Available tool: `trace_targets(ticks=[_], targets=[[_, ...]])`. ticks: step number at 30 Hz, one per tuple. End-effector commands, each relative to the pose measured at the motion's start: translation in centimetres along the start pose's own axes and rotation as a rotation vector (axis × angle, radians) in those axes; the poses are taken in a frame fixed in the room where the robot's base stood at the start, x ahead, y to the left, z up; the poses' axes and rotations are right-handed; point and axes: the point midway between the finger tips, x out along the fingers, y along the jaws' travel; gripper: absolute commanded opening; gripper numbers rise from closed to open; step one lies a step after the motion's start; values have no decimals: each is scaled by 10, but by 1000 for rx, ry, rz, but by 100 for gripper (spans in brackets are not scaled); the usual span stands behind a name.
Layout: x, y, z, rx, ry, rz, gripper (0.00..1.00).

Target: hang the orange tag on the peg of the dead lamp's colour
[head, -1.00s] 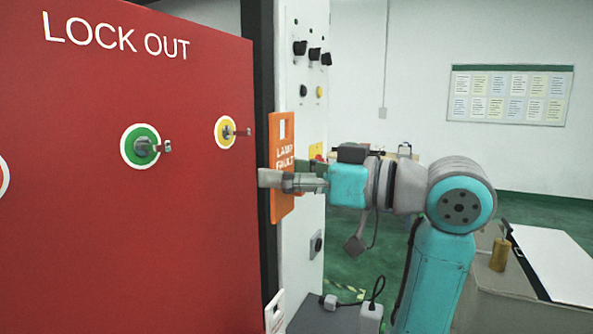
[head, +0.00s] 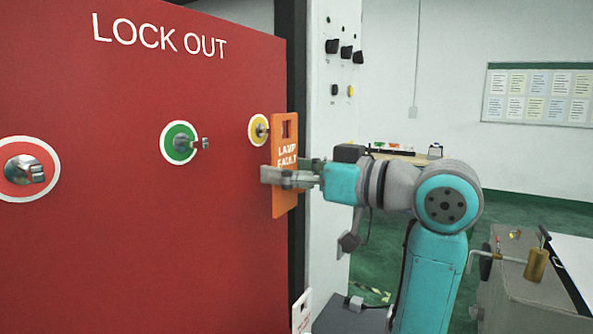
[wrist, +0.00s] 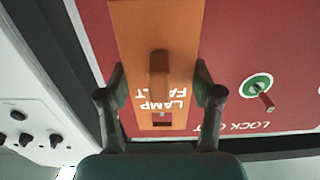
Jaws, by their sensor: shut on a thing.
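My gripper (head: 284,178) is shut on the orange tag (head: 287,200), which reads "LAMP FAULT" and hangs upright with its slot at the top. In the wrist view, my gripper (wrist: 160,92) has a finger at each side edge of the tag (wrist: 185,40). The red board has a yellow-ringed peg (head: 260,130), a green-ringed peg (head: 182,142) and a red-ringed peg (head: 25,169). The tag is in front of the board, just right of the yellow ring; its exact gap to the board is unclear. The green-ringed peg also shows in the wrist view (wrist: 258,86). No lamp is recognisable.
The red board (head: 150,250) reads "LOCK OUT". A white panel with dark knobs (head: 340,50) stands right of its dark edge. A white label (head: 301,313) is low by the board. A grey bench (head: 515,300) is at the right.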

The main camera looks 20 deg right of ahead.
Motion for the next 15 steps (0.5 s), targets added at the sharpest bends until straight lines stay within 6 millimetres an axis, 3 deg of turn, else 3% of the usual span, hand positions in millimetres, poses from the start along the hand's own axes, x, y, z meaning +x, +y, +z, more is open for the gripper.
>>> trace_targets(ticks=[15], targets=[[23,0,7,0,0,1,30]])
